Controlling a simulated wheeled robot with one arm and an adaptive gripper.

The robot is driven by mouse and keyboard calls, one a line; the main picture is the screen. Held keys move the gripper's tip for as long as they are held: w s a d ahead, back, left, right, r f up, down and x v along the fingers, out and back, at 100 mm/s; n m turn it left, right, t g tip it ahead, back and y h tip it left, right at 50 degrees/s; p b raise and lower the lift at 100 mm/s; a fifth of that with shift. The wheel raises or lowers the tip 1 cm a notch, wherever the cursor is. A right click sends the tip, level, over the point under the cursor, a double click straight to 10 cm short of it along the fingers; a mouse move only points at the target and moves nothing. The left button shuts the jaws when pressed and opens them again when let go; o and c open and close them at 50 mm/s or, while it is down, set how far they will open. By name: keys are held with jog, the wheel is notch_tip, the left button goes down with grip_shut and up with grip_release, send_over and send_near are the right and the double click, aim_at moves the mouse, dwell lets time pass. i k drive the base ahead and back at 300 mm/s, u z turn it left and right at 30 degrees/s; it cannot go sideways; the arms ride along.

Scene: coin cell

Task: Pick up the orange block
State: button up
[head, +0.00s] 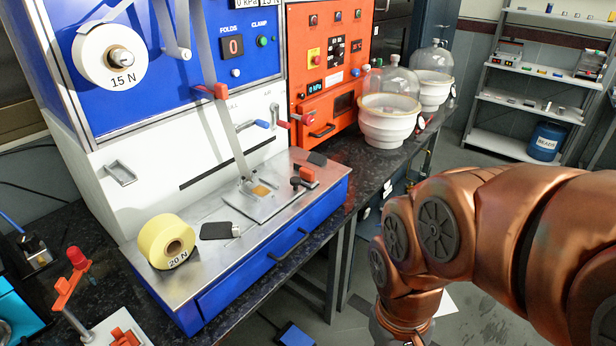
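I cannot tell for sure which thing is the orange block. A small flat orange-tan piece (261,190) lies on the metal plate of the blue and white machine, by the foot of a slanted strip. A red-orange blocky piece (125,338) sits on a white base at the lower left, partly cut off by the frame edge. My copper-coloured arm comes in from the right and bends down past the bottom edge, away from both pieces. My gripper is outside the picture, so its fingers and anything in them are hidden.
The machine's steel deck (205,272) holds a yellow 20 N roll (166,242), a dark flat piece (216,230) and a red-handled clamp (304,175). A red-topped lever (68,285) stands at lower left. White vessels with glass domes (388,118) stand behind.

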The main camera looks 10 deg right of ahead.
aim_at(307, 176)
jog(key=u, duration=3.6)
jog(key=k, duration=0.9)
jog(key=z, duration=1.7)
